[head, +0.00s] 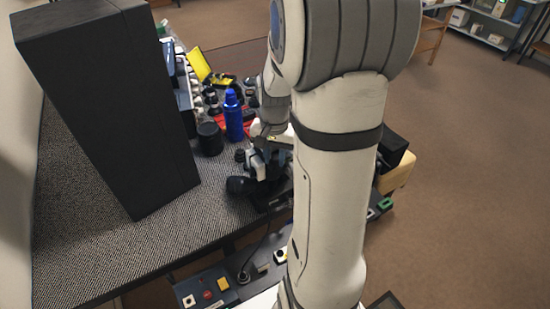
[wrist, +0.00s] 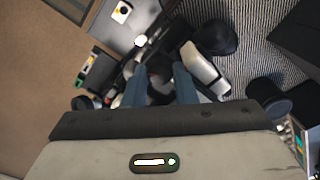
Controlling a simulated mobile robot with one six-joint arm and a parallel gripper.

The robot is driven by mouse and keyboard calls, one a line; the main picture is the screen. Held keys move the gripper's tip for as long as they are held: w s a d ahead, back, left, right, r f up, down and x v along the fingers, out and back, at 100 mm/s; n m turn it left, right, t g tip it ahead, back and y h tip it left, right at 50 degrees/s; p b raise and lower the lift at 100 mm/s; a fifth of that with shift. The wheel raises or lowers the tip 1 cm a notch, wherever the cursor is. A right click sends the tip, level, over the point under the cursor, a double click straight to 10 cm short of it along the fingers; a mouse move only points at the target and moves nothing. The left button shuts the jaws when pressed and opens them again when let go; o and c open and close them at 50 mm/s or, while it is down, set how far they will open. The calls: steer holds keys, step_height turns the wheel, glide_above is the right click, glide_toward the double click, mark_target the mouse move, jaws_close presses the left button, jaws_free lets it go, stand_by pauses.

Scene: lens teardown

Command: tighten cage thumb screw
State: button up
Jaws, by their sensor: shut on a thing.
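My gripper (head: 262,162) is at the front edge of the table in the head view, largely behind my own arm. In the wrist view its two blue-grey fingers (wrist: 160,84) are closed around a small dark part, likely the cage thumb screw (wrist: 158,75). A dark assembly (head: 268,188) sits below the gripper. A black cylinder (head: 241,186), like a lens, sticks out to its left; it also shows in the wrist view (wrist: 216,38). A pale block (wrist: 205,70) lies close beside the right finger. The screw itself is hidden in the head view.
A tall black box (head: 110,110) stands on the patterned table (head: 75,215) at left. A blue bottle (head: 233,118), a dark cup (head: 210,139) and a yellow case (head: 199,64) crowd behind the gripper. A button panel (head: 207,294) is below the table edge. The table's front left is clear.

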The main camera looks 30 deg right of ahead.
mark_target(275, 160)
steer(key=m+b, duration=0.1)
steer(key=m, duration=0.4)
steer(key=shift+r+m, duration=0.1)
steer(key=shift+m, duration=0.3)
stand_by(0.4)
steer(key=o, duration=0.7)
step_height(275, 160, up, 8)
steer(key=shift+f+b, duration=0.1)
steer(key=shift+b, duration=0.35)
steer(key=s+a+r+n+t, duration=0.1)
steer(key=s+a+n+t, duration=0.2)
steer(key=s+a+n, duration=0.9)
steer(key=shift+s+n, duration=0.35)
steer(key=shift+n, duration=0.75)
